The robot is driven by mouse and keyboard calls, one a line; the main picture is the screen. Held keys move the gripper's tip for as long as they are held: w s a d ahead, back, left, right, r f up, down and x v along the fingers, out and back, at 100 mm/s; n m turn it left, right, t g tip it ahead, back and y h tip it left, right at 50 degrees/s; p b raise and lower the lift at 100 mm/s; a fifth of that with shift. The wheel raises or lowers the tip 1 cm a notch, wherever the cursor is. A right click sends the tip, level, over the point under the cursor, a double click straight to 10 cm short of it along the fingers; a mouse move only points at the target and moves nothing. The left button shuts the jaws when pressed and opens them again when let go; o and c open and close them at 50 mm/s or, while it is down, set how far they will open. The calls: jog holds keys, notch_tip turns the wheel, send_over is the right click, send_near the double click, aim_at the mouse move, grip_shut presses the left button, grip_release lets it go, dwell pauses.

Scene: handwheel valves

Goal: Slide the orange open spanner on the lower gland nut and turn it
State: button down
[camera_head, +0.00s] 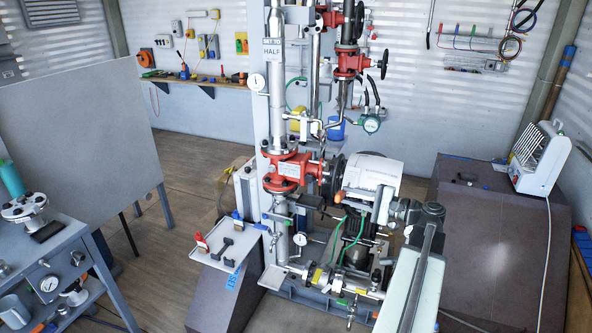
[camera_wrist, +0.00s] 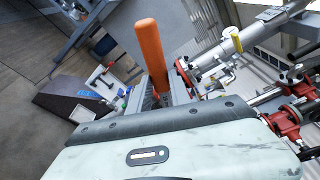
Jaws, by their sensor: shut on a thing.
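The orange spanner's handle (camera_wrist: 151,50) stands out from between my gripper's dark fingers (camera_wrist: 162,97) in the wrist view. My gripper is shut on it. The spanner's open jaw is hidden, and I cannot tell whether it touches a nut. The upper red valve (camera_head: 350,62) is above.
A white tray (camera_head: 217,255) with dark tools stands on a brown block left of the pipes. A pressure gauge (camera_head: 257,82) juts from the main pipe. A grey bench (camera_head: 75,249) is at the left, a white heater (camera_head: 540,158) at the right. Open floor lies behind the tray.

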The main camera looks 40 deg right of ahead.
jog(key=w+d+f+n+t+b, duration=0.1)
jog(key=w+f+n+b, duration=0.5)
jog(key=f+b, duration=0.5)
jog(key=w+d+f+n+t+y+b, duration=0.1)
jog(key=w+f+n+b, duration=0.6)
jog(key=b, duration=0.9)
jog(key=w+d+f, duration=0.1)
jog(key=w+f, duration=0.2)
jog(key=f, duration=0.2)
jog(key=shift+w+a+y, duration=0.15)
jog(key=shift+w+y, duration=0.05)
jog(key=shift+y, duration=0.1)
